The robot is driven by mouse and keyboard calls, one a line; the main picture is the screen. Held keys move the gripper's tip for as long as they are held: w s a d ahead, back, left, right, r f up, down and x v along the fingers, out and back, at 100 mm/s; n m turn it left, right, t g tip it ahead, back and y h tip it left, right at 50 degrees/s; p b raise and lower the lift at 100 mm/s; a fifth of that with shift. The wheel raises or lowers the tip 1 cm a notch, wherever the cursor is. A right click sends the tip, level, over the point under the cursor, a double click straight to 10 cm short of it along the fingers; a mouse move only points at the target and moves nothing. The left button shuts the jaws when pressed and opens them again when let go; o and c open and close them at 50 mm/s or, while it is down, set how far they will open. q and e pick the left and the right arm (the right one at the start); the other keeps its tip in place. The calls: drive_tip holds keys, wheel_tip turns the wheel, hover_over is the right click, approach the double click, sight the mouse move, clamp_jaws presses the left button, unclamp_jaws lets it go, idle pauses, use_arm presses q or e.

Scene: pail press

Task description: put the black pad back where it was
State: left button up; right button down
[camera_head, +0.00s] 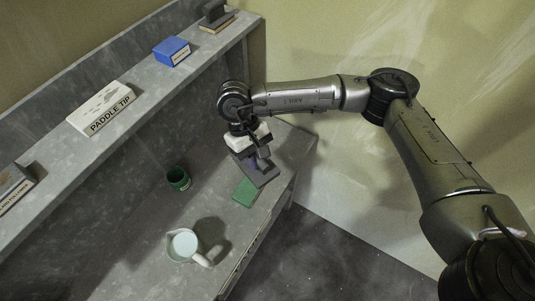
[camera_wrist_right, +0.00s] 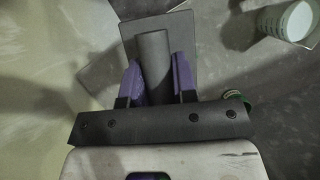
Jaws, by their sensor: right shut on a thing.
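The black pad (camera_head: 266,178) looks dark grey, a flat plate with a bar-like handle. My right gripper (camera_head: 259,156) is shut on its handle and holds it over the right part of the counter, near the front edge. In the right wrist view the purple fingers of my right gripper (camera_wrist_right: 158,82) lie on either side of the handle of the black pad (camera_wrist_right: 153,45), with the plate beyond them. I cannot tell whether the plate touches the counter. My left gripper is not in view.
A green pad (camera_head: 244,192) lies on the counter close by. A green cup (camera_head: 178,178) and a white jug (camera_head: 184,244) stand to the left. The raised shelf carries a PADDLE TIP box (camera_head: 101,107), a blue box (camera_head: 171,50) and a dark block (camera_head: 215,14).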

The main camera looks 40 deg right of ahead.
drive_tip(key=s+d+f+m+y+b, duration=0.1)
drive_tip(key=s+d+f+m, duration=0.2)
drive_tip(key=s+d+f, duration=0.4)
drive_tip(key=s+d+f+m+y, duration=0.1)
drive_tip(key=s+d+f+m, duration=0.1)
drive_tip(key=s+d+f, duration=0.55)
drive_tip(key=w+d+r+m+t+y, duration=0.15)
drive_tip(key=w+m+t, duration=0.25)
drive_tip(key=w+m, duration=0.45)
drive_tip(key=w+d+r+m+t+y, duration=0.1)
drive_tip(key=w+d+m+t, duration=0.2)
drive_tip(key=w+m, duration=0.55)
drive_tip(key=shift+m, duration=0.5)
drive_tip(key=w+a+f, duration=0.1)
drive_tip(key=w+f, duration=0.1)
drive_tip(key=w, duration=0.1)
drive_tip(key=w+a+f, duration=0.2)
drive_tip(key=w, duration=0.1)
drive_tip(key=w+a+f, duration=0.2)
drive_tip(key=w, duration=0.1)
drive_tip(key=shift+w+a+f, duration=0.1)
drive_tip(key=shift+w+f, duration=0.3)
drive_tip(key=shift+f, duration=2.05)
